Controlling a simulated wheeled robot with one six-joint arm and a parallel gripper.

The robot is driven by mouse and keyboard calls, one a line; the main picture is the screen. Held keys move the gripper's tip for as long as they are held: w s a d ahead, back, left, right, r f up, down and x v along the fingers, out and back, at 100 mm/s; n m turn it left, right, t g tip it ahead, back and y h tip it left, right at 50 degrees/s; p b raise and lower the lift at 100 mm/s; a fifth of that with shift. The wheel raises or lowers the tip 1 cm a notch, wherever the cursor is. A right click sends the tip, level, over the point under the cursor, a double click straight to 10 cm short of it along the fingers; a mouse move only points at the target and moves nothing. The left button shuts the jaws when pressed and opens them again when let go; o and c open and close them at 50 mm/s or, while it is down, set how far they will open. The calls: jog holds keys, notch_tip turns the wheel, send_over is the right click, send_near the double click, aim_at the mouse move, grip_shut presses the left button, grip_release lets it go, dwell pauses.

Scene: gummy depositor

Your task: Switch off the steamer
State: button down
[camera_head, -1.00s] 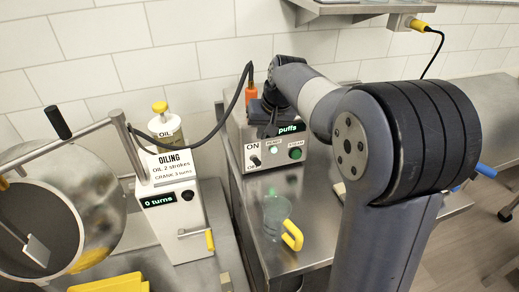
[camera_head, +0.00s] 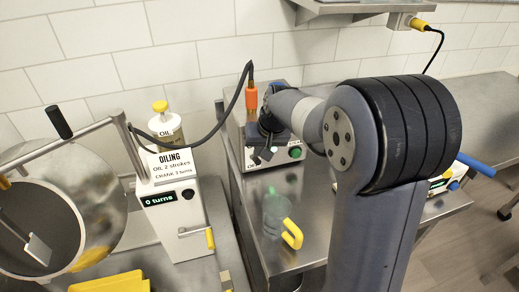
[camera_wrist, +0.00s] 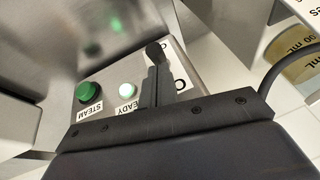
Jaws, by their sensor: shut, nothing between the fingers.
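The steamer (camera_head: 237,139) is a steel box at the back of the metal table. The panel bears a dark toggle switch (camera_wrist: 156,52), a bright pale-green READY lamp (camera_wrist: 127,91) and a green STEAM button (camera_wrist: 89,92). My gripper (camera_wrist: 153,84) is shut and empty, its fingertips close to the switch lever. I cannot tell whether they touch.
A clear jug (camera_head: 276,215) with a yellow handle (camera_head: 292,233) stands in front of the steamer. The oiling unit (camera_head: 172,215) is to the left, beside a metal drum (camera_head: 75,220).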

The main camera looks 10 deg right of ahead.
jog(key=shift+s+f+t+b, duration=0.3)
jog(key=shift+t+b, duration=0.3)
jog(key=shift+b, duration=0.9)
jog(key=t+b, duration=0.1)
jog(key=b, duration=0.4)
jog(key=s+f+t+y+b, duration=0.1)
jog(key=t+b, duration=0.1)
jog(key=b, duration=0.3)
jog(key=s+f+t+b, duration=0.1)
jog(key=b, duration=0.3)
jog(key=shift+d+f+t+b, duration=0.1)
jog(key=shift+d+t+b, duration=0.2)
jog(key=shift+b, duration=0.1)
jog(key=shift+r+p, duration=0.55)
jog(key=shift+r, duration=0.25)
